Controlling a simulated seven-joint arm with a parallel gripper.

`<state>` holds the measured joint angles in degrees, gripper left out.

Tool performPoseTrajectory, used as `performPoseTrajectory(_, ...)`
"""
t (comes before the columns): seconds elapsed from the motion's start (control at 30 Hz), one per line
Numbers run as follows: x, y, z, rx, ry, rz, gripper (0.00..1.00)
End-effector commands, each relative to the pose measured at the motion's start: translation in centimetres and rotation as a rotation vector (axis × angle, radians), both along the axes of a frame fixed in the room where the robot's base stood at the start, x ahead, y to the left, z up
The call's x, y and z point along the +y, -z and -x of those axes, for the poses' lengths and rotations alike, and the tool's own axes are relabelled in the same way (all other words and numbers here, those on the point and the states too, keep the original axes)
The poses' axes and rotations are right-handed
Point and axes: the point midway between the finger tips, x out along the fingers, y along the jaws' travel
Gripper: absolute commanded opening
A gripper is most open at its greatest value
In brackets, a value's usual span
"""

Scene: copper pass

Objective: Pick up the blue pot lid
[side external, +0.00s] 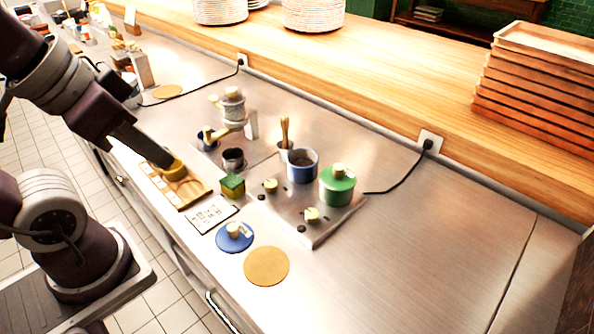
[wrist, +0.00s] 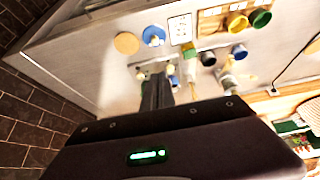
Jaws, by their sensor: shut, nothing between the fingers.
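The blue pot lid (side external: 246,242) is a flat blue disc with a pale wooden knob. It lies on the steel counter near its front edge, and also shows in the wrist view (wrist: 153,41) beyond my fingers. My gripper (side external: 160,163) is at the upper left, above the wooden tray, well apart from the lid. In the wrist view its dark fingers (wrist: 157,82) are together with nothing between them. A blue pot (side external: 303,166) without a lid stands on the hob (side external: 290,222). A green pot (side external: 337,192) with a green lid stands beside it.
A round tan mat (side external: 266,267) lies right of the lid, a white card (side external: 212,214) left of it. A green-and-yellow box (side external: 232,187) stands behind the card. The wooden tray (side external: 196,189) holds cups. The counter's right side is clear.

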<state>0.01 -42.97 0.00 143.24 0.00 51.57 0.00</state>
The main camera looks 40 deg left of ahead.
Motion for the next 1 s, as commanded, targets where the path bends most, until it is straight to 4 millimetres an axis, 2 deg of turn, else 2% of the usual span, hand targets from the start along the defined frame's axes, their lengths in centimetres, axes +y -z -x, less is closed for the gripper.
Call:
performPoseTrajectory(0.47, 0.0, 0.0, 0.0, 0.0, 0.0, 0.0, 0.0)
performPoseTrajectory(0.57, 0.0, 0.0, 0.0, 0.0, 0.0, 0.0, 0.16)
performPoseTrajectory(0.7, 0.0, 0.0, 0.0, 0.0, 0.0, 0.0, 0.43)
performPoseTrajectory(0.73, 0.0, 0.0, 0.0, 0.0, 0.0, 0.0, 0.46)
performPoseTrajectory(1.0, 0.03, 0.05, -0.04, 0.002, 0.003, -0.005, 0.46)
